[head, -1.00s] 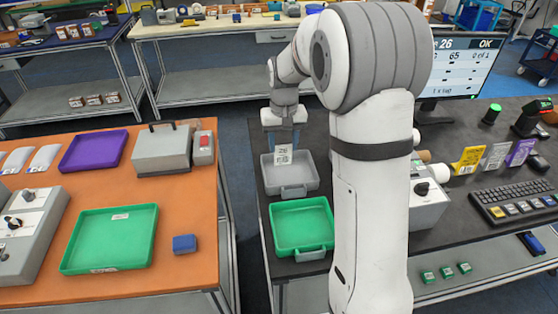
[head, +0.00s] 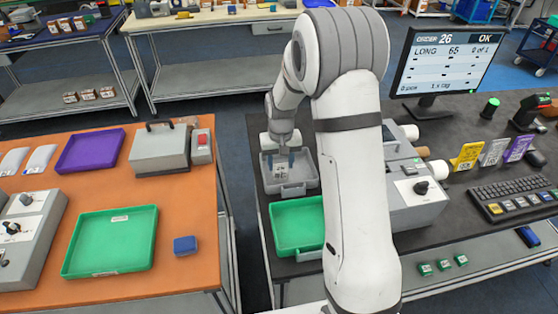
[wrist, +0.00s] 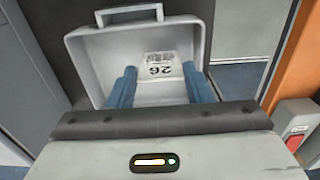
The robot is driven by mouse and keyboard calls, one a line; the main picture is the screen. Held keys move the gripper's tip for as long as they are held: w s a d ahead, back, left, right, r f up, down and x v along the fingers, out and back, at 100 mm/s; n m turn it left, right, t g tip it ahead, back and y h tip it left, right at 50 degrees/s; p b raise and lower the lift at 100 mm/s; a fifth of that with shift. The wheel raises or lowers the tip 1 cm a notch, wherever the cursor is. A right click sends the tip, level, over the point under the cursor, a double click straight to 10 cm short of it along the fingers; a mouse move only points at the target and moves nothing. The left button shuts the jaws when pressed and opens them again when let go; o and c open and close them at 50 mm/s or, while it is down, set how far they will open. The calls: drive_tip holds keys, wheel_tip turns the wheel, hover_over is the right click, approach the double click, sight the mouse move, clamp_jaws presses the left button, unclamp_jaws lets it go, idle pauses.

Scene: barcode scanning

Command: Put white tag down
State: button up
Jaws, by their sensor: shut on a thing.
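The white tag (head: 280,173), printed with 26 and a code, is between the blue fingers of my gripper (head: 279,162). In the wrist view the tag (wrist: 160,68) shows between the two fingers (wrist: 157,88), with the number upside down. My gripper is shut on it. The tag is over or inside the grey tray (head: 304,188) on the dark table; I cannot tell whether it touches the tray floor. The tray (wrist: 86,62) also shows in the wrist view, its handle at the top, and looks otherwise empty.
A green tray (head: 292,228) stands in front of the grey tray. A grey machine with a knob (head: 420,190) and the monitor (head: 452,62) reading order 26 are to the right. The orange table (head: 176,212) is across a gap to the left.

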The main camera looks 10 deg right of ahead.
drive_tip(key=shift+s+f, duration=0.1)
drive_tip(key=shift+f, duration=0.15)
drive_tip(key=o, duration=1.2)
wheel_tip(320, 180, up, 12)
drive_tip(key=b, duration=0.2)
drive_tip(key=shift+s+d+r+t, duration=0.5)
drive_tip(key=shift+s+r, duration=0.55)
drive_tip(key=shift+s, duration=3.4)
drive_tip(key=shift+s+d+r+t, duration=0.55)
drive_tip(key=shift+s+r, duration=0.55)
drive_tip(key=shift+s, duration=3.4)
drive_tip(key=shift+s+d+r+t, duration=0.3)
drive_tip(key=shift+s+r+t, duration=0.55)
drive_tip(key=shift+s, duration=3.6)
drive_tip(key=shift+r, duration=0.25)
